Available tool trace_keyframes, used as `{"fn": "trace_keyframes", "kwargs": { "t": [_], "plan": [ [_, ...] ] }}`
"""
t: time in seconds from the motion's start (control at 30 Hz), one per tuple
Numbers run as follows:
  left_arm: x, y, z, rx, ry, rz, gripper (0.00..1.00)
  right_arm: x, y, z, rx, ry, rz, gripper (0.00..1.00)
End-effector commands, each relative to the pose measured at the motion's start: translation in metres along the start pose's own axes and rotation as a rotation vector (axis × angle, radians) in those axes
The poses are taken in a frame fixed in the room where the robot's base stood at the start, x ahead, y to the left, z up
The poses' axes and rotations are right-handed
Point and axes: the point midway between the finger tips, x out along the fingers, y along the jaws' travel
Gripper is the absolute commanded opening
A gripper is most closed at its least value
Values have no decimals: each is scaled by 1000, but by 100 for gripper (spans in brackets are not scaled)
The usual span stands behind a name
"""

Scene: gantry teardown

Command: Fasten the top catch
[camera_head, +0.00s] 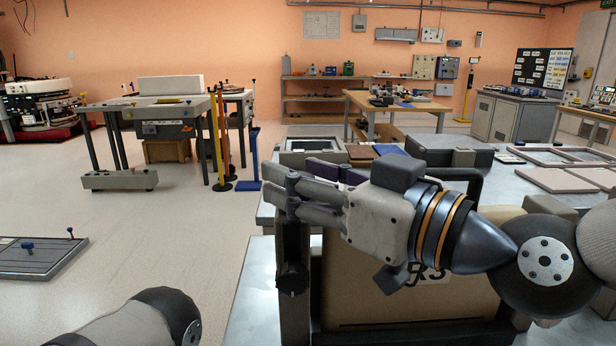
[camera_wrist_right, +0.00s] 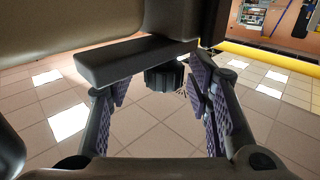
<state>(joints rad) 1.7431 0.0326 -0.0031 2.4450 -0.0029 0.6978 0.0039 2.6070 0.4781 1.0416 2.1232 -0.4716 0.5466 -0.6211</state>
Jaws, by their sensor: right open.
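My right gripper (camera_head: 281,190) is open at the upper left corner of a tan case (camera_head: 400,285) with a dark frame. Its fingers point left, across the top of the frame's dark left upright (camera_head: 292,255). In the right wrist view, a dark grey bar (camera_wrist_right: 130,61) and a black ribbed knob (camera_wrist_right: 165,77), apparently the top catch, lie between the open fingers. I cannot tell whether the fingers touch them, or whether the catch is fastened. A second dark knob (camera_head: 292,282) sits lower on the upright. Of my left arm only a link shows; its gripper is out of view.
A grey bench (camera_head: 250,285) lies under and behind the case. A dark case (camera_head: 434,155) and an open grey box (camera_head: 313,143) stand on the bench behind my gripper. The floor to the left is open, with a flat grey panel (camera_head: 40,257) at the left edge.

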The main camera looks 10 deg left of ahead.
Motion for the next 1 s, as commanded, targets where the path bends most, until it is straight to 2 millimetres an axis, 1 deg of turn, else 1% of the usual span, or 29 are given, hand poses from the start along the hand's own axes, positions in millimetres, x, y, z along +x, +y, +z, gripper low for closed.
{"fn": "trace_keyframes", "kwargs": {
  "t": [0.07,0.13,0.3,0.4,0.5,0.6,0.67,1.0],
  "plan": [
    [0,0,0,0,0,0,43,-5,0,0,0,0,1,46],
    [0,0,0,0,0,0,43,-18,1,-1,1,1,2,46],
    [0,0,0,0,0,0,43,-65,1,-1,1,3,4,46],
    [0,0,0,0,0,0,43,-90,1,-1,1,3,4,46],
    [0,0,0,0,0,0,43,-108,1,-1,1,3,4,46],
    [0,0,0,0,0,0,43,-118,1,-1,0,2,3,46],
    [0,0,0,0,0,0,43,-120,0,0,0,1,1,46],
    [0,0,0,0,0,0,43,-120,0,0,0,0,1,46]
  ]
}}
